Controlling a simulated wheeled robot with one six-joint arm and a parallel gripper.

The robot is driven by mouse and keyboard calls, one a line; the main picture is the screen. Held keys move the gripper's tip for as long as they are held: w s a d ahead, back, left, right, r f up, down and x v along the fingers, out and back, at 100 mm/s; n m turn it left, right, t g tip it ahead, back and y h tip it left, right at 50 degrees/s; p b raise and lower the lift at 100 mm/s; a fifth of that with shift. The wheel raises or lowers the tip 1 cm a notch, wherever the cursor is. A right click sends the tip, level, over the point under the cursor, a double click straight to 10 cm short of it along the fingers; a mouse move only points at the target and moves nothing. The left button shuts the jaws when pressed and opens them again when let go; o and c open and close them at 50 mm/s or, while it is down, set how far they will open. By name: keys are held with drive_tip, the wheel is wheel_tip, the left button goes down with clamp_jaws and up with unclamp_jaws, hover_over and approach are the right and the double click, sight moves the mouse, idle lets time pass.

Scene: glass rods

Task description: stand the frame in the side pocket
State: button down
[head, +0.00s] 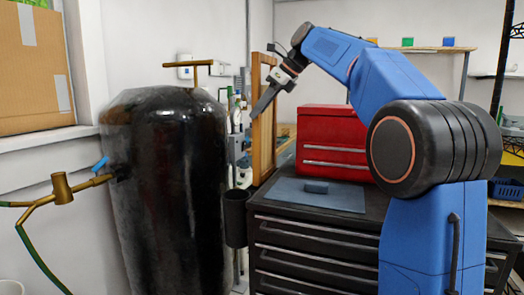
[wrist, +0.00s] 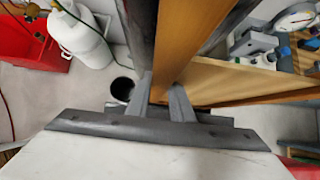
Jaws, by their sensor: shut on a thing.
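The wooden frame (head: 264,150) stands upright in the air, seen nearly edge-on in the head view. My gripper (head: 257,110) is shut on its near upright bar; in the wrist view the wood (wrist: 203,78) passes between the two fingers (wrist: 163,88). The dark, round side pocket (head: 236,220) hangs at the left side of the black drawer cabinet. The frame's lower end shows above and to the right of the pocket, apart from it in the picture. In the wrist view the pocket's dark opening (wrist: 122,88) lies left of the fingers, partly hidden by the gripper.
A large black tank (head: 170,180) with a brass valve stands close on the left. A red toolbox (head: 332,140) and a grey mat (head: 345,200) with a small dark block (head: 316,187) lie on the cabinet top. A white bottle (wrist: 82,35) and a red bin (wrist: 30,45) stand on the floor.

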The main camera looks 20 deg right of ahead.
wheel_tip(320, 180, down, 12)
drive_tip(key=shift+r, duration=0.25)
idle(0.3)
drive_tip(key=c, duration=1.6)
unclamp_jaws()
drive_tip(key=shift+f, duration=0.1)
drive_tip(key=shift+o, duration=0.2)
approach(260, 143)
drive_tip(key=shift+v, duration=0.75)
drive_tip(key=shift+s, duration=0.15)
